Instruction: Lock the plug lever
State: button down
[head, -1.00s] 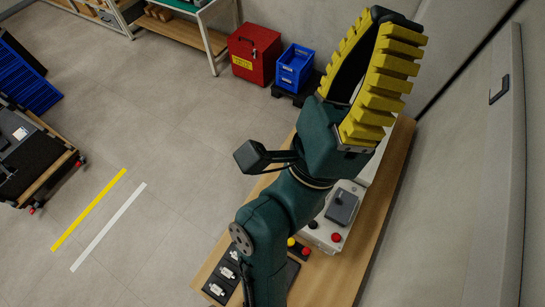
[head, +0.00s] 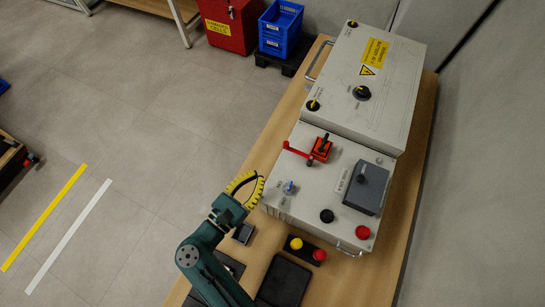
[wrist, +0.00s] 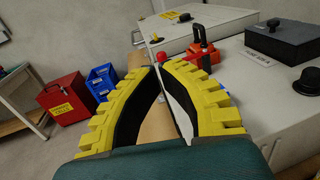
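An orange-red plug block (head: 321,149) with a black lever stands on the low light-grey panel in the head view. A red bar with a round red end (head: 286,145) reaches left from it. In the wrist view the block (wrist: 203,55) and its upright black lever are right of and beyond my fingertips. The red knob (wrist: 161,57) shows just past the tips. My gripper (head: 262,183) is at the panel's left edge, below and left of the lever, apart from it. Its yellow fingers (wrist: 156,68) arch together at the tips with nothing seen between them.
On the panel are a blue-grey toggle (head: 289,187), a dark grey box (head: 367,187), a black knob (head: 327,216) and a red button (head: 362,232). A taller grey cabinet (head: 385,85) stands behind.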

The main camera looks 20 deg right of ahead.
aim_at(284, 145)
jog(key=shift+n+t, duration=0.4)
jog(key=f, duration=0.1)
jog(key=a+f+b, duration=0.1)
jog(key=f, duration=0.1)
jog(key=a+f+b, duration=0.1)
jog(key=shift+s+f, duration=0.25)
jog(key=shift+f, duration=0.1)
jog(key=b+x, duration=0.1)
jog(key=x, duration=0.6)
jog(key=b+x, duration=0.1)
jog(key=x, duration=0.6)
jog(key=shift+f+b, duration=0.2)
jog(key=shift+b, duration=0.15)
jog(key=shift+f, duration=0.1)
